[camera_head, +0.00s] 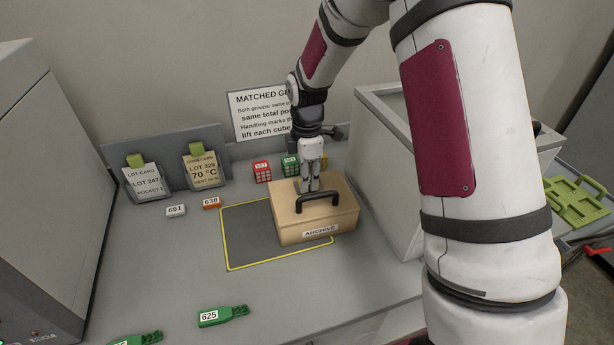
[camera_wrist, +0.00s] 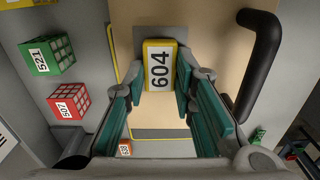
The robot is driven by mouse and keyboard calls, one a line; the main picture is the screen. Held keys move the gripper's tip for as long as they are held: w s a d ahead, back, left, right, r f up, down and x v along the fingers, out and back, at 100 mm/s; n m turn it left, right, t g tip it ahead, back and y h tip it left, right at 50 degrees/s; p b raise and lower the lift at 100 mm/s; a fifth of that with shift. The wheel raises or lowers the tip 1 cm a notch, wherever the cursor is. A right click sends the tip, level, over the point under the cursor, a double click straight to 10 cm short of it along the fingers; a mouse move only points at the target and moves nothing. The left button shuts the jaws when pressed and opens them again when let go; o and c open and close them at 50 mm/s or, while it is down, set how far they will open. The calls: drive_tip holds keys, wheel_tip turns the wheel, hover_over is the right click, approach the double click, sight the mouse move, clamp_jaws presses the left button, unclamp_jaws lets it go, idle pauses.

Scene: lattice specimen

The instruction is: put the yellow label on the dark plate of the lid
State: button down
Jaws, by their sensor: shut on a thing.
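The yellow label (camera_wrist: 160,54), marked 604 on a white face, is between the fingertips of my gripper (camera_wrist: 160,82) in the wrist view. My gripper is shut on it. The dark plate (camera_wrist: 143,32) shows as a grey patch past the label's far end and sides; the label covers part of it. I cannot tell whether they touch. In the head view my gripper (camera_head: 310,186) points down over the lid of the tan ARCHIVE box (camera_head: 288,226), behind the black handle (camera_head: 318,198). The label and plate are not clear there.
The handle (camera_wrist: 262,60) rises close on the right in the wrist view. Red (camera_head: 262,171) and green (camera_head: 290,164) cubes stand behind the box. A yellow-edged grey area (camera_head: 246,236) lies left of it. A large grey bin (camera_head: 395,190) stands close on the right.

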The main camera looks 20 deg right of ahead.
drive_tip(key=shift+f, duration=0.1)
drive_tip(key=c, duration=1.2)
unclamp_jaws()
drive_tip(key=shift+c, duration=0.2)
drive_tip(key=o, duration=0.5)
drive_tip(key=shift+r+p, duration=0.8)
drive_tip(key=shift+r, duration=1.75)
